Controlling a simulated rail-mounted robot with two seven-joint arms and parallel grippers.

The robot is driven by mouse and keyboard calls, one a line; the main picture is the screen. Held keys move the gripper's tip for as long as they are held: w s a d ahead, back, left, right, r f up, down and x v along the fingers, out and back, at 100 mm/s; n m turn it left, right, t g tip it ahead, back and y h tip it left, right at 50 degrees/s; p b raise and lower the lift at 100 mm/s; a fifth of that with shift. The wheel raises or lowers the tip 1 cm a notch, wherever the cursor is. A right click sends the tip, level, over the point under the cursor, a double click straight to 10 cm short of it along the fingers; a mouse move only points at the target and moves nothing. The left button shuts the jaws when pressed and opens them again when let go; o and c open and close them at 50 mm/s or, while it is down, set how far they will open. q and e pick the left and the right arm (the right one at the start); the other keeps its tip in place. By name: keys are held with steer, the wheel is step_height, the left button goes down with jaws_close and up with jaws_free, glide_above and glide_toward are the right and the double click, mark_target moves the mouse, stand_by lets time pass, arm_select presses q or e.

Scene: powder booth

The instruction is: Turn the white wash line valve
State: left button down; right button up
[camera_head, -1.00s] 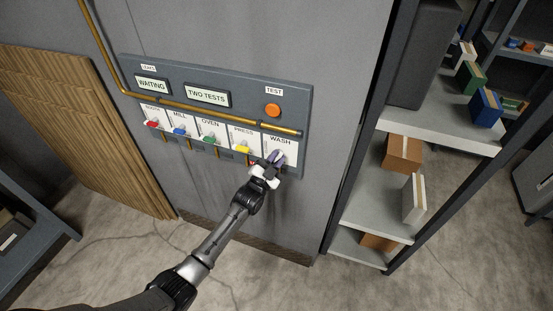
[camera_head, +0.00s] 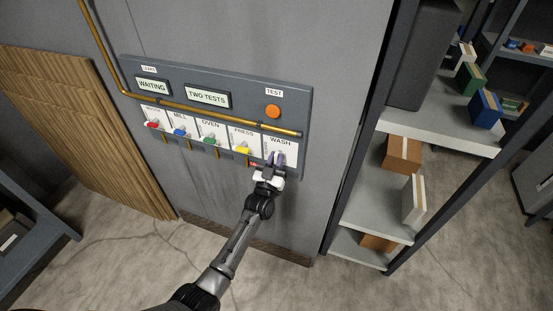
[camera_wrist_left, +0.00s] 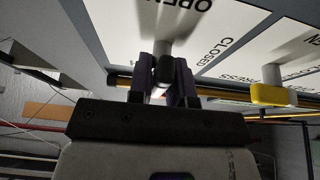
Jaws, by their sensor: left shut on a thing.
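The wash valve sits under the WASH label (camera_head: 281,141) at the right end of the grey panel. In the head view my left gripper (camera_head: 277,160) covers its white handle, which I cannot make out there. In the left wrist view the pale valve stem (camera_wrist_left: 181,28) comes down from the OPEN/CLOSED plate to between the two dark fingers of my left gripper (camera_wrist_left: 163,82). The fingers are shut on the handle, and a bit of white (camera_wrist_left: 158,91) shows between them. The right gripper is not in view.
The yellow press valve (camera_head: 242,150) is just left of my gripper, with green (camera_head: 209,140), blue (camera_head: 179,131) and red (camera_head: 152,124) valves further left. A brass pipe (camera_head: 220,116) runs above them. An orange test button (camera_head: 273,110) is higher up. A shelf rack (camera_head: 380,205) stands at right.

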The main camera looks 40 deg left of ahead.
arm_select(q)
steer(key=shift+f, duration=0.1)
stand_by(0.3)
steer(key=c, duration=1.2)
jaws_free()
steer(key=shift+o, duration=0.2)
steer(key=v, duration=1.3)
steer(key=shift+s, duration=0.4)
steer(key=shift+d, duration=0.1)
